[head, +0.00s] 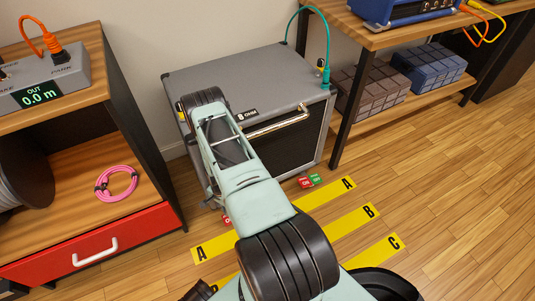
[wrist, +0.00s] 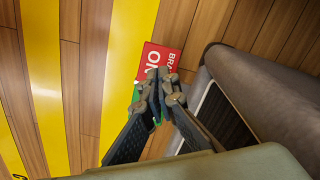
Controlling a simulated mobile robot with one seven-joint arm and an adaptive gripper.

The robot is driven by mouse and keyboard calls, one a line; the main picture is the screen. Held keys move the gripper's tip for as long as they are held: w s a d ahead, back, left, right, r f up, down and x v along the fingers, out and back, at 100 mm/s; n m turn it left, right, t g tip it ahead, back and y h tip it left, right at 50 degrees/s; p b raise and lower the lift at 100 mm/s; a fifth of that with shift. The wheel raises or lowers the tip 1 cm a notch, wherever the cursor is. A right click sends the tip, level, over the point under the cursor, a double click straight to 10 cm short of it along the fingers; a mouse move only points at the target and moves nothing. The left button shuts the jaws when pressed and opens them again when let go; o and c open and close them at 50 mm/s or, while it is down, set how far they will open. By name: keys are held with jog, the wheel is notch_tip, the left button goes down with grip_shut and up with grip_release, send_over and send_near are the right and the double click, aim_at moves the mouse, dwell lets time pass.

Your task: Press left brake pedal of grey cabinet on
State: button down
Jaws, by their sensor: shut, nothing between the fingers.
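The grey cabinet (head: 240,75) stands on the floor against the wall, with a dark front and a metal bar handle (head: 276,122). A red pedal (head: 227,220) shows at its left foot, partly hidden by my arm. In the wrist view this red pedal (wrist: 158,54) reads "ON", with part of a word like "BRA" above it. A green pedal (wrist: 135,94) beside it is mostly hidden by my fingers. My gripper (wrist: 160,78) is shut and empty, its tips overlapping the red pedal's edge; I cannot tell whether they touch it. My arm mostly hides the gripper in the head view.
Another red pedal (head: 304,181) and green pedal (head: 317,178) lie at the cabinet's right foot. Yellow floor strips A (head: 325,195), B and C lie in front. A wooden shelf with a red drawer (head: 95,245) stands left, a wooden table (head: 385,38) right.

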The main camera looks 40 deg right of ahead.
notch_tip(320, 180, up, 4)
jog(key=shift+r+p, duration=0.1)
jog(key=shift+p, duration=1.05)
